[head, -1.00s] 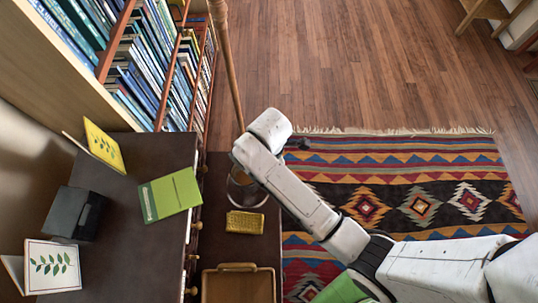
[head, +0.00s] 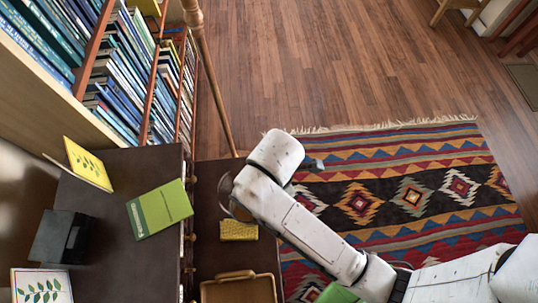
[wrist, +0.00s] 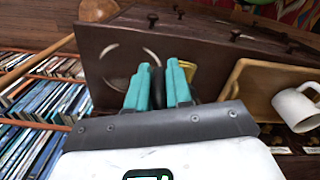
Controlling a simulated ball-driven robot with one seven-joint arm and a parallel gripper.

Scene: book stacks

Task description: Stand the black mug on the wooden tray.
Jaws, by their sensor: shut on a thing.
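My gripper (wrist: 165,88) has teal fingers and is shut on a dark thing, which I take for the black mug (wrist: 158,90); little of it shows between and beside the fingers. In the head view my arm's end covers the gripper and whatever it holds. The gripper is over a dark low bench (head: 208,175). The wooden tray (head: 238,274) lies on this bench, at the bottom of the head view, and at the right of the wrist view (wrist: 232,85), to the right of the gripper.
A white mug (wrist: 297,108) is at the tray's right part; I cannot tell whether it is inside. A wooden pole (head: 213,80) stands behind.

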